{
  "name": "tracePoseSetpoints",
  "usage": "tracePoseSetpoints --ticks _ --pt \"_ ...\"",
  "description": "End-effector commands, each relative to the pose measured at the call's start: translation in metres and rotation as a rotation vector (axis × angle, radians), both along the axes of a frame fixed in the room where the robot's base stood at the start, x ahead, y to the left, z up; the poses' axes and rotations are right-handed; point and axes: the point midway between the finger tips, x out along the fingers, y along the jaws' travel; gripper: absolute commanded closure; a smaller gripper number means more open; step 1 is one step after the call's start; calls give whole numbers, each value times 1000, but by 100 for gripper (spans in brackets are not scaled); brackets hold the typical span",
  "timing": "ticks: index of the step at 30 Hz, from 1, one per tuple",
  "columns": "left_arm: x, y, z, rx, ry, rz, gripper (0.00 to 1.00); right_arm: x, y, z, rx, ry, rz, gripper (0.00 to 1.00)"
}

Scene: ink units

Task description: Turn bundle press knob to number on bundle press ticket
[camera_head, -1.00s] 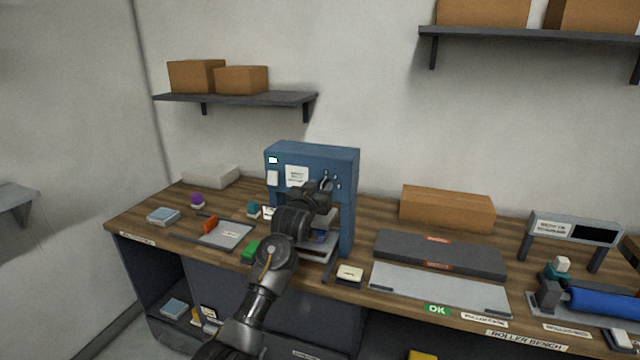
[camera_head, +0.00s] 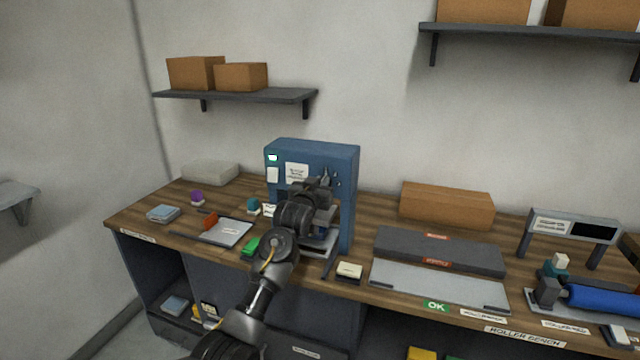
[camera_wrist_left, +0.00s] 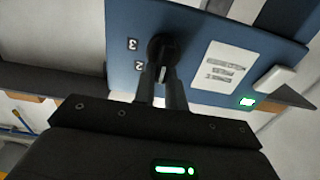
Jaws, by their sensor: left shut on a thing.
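The blue bundle press (camera_head: 345,165) stands on the wooden bench. Its dark round knob (camera_wrist_left: 163,48) is on the front panel, with the numbers 3 and 2 beside it in the left wrist view. A pale mark shows on the knob between my fingers. My left gripper (camera_wrist_left: 160,82) is shut on the knob; in the head view the gripper (camera_head: 322,185) and wrist cover most of it. A white ticket (camera_head: 297,173) is on the panel left of the knob; it also shows in the wrist view (camera_wrist_left: 223,68), its print too small to read. My right gripper is out of view.
A small green light (camera_head: 272,158) glows on the press. A grey tray (camera_head: 232,233) and a green block (camera_head: 251,246) lie left of my arm. A dark bar (camera_head: 440,252) and a cardboard box (camera_head: 446,206) are to the right. A shelf (camera_head: 235,96) hangs behind.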

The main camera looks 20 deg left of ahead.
Motion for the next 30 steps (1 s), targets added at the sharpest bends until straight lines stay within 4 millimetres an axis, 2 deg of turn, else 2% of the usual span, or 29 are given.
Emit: tracePoseSetpoints --ticks 11,30 --pt "0 -3 0 187 -10 1 100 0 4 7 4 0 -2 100" --pt "0 -13 -6 789 -50 0 100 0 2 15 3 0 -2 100"
